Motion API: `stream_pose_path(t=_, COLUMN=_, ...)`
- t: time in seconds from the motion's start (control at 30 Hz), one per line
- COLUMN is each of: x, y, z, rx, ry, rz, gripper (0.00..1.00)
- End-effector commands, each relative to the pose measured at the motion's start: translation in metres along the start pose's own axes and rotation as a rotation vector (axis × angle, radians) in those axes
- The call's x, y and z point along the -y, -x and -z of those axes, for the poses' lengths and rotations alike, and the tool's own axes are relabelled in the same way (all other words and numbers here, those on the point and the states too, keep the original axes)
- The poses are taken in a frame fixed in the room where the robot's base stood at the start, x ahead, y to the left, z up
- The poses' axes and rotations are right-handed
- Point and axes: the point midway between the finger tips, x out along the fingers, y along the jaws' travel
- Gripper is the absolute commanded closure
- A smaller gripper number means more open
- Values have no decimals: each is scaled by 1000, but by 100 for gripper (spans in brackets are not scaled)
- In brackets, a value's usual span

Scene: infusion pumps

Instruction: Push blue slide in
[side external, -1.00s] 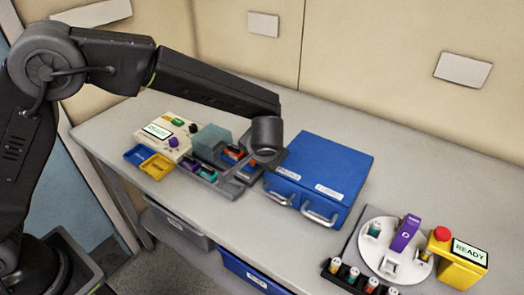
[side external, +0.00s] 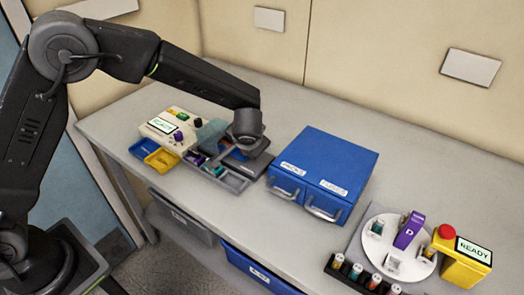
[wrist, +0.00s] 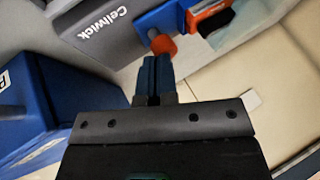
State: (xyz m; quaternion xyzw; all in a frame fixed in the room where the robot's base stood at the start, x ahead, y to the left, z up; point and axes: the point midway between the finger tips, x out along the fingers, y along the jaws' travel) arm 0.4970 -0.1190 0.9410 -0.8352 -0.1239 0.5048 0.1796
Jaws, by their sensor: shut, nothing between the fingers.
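In the wrist view, a blue slide-like part (wrist: 165,19) stands beside a grey unit marked Cellwick (wrist: 102,38), with a round orange-red end (wrist: 163,45) near it. My gripper (wrist: 154,62) is shut and empty, its narrow fingertips just below the orange-red end. I cannot tell whether they touch it. In the side view my gripper (side external: 225,152) reaches down and left over the cluster of devices. My wrist and fingers hide much of the blue part there.
A blue two-door case (side external: 325,165) stands right of the grey unit (side external: 252,165). A cream device with a READY screen (side external: 168,127), a blue tray (side external: 142,148) and a yellow tray (side external: 162,161) lie left. A round white turntable (side external: 380,245) is far right.

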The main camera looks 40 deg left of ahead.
Motion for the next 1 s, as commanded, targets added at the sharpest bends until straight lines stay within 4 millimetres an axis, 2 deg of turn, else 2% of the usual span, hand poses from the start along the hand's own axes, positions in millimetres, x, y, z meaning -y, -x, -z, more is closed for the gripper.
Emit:
stream_pose_path(t=0.03, x=12, y=-5, z=-2, rx=2, ry=3, rz=3, gripper=100)
stream_pose_path(t=0.1, x=22, y=-9, z=-4, rx=1, ry=2, rz=1, gripper=100)
stream_pose_path(t=0.2, x=29, y=-12, z=-6, rx=0, ry=0, rz=0, gripper=100)
stream_pose_path(t=0.63, x=30, y=-10, z=-6, rx=-2, ry=-1, rz=-1, gripper=100)
stream_pose_path(t=0.77, x=30, y=4, z=-6, rx=-3, ry=-1, rz=0, gripper=100)
stream_pose_path(t=1.0, x=30, y=50, z=-6, rx=-5, ry=-1, rz=-2, gripper=100)
